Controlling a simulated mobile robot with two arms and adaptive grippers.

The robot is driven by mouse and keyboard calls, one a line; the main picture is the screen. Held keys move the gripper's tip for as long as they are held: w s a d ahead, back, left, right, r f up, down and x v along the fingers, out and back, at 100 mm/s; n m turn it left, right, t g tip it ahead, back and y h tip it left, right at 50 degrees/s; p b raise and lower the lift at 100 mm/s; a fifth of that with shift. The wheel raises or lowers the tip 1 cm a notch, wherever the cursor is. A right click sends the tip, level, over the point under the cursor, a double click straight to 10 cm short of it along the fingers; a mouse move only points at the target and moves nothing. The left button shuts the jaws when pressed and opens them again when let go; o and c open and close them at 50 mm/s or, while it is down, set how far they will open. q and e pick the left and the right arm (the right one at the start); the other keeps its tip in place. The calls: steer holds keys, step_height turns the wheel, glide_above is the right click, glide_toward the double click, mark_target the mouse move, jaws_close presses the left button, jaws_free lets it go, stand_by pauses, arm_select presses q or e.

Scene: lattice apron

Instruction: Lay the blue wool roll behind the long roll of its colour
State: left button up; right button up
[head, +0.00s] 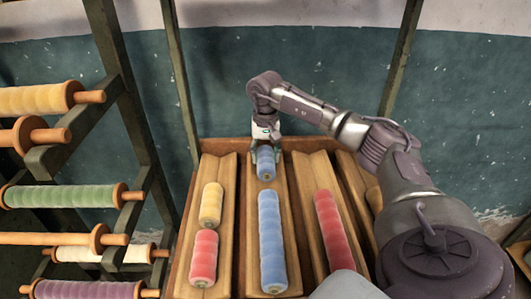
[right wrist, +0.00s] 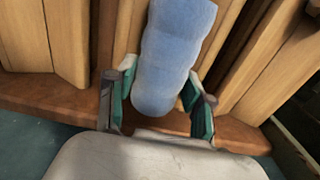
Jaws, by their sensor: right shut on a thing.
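The short blue wool roll (head: 265,164) is in my right gripper (head: 265,147), at the far end of the middle trough. In the right wrist view the blue roll (right wrist: 170,55) lies between the green-padded fingers of the right gripper (right wrist: 160,100), which is shut on it. The long blue roll (head: 271,240) lies in the same trough, nearer to me, with a short gap between the two. The rolls are roughly in line. I cannot tell whether the held roll touches the trough. My left gripper is not in view.
The wooden tray (head: 308,144) has several lengthwise troughs. A yellow roll (head: 211,204) and a red roll (head: 203,257) lie in the left trough. A long red roll (head: 334,230) lies to the right. A rack with rolls (head: 62,196) stands at the left.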

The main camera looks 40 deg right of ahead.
mark_target(265, 152)
steer(key=shift+f+b, duration=0.3)
steer(key=shift+f, duration=0.1)
steer(key=o, duration=1.2)
steer(key=shift+o, duration=0.2)
steer(key=shift+r, duration=0.1)
steer(key=shift+r+p, duration=0.3)
steer(key=shift+r, duration=0.4)
step_height(265, 152, up, 11)
steer(key=b, duration=0.1)
steer(key=shift+r+b, duration=0.15)
steer(key=shift+b, duration=0.2)
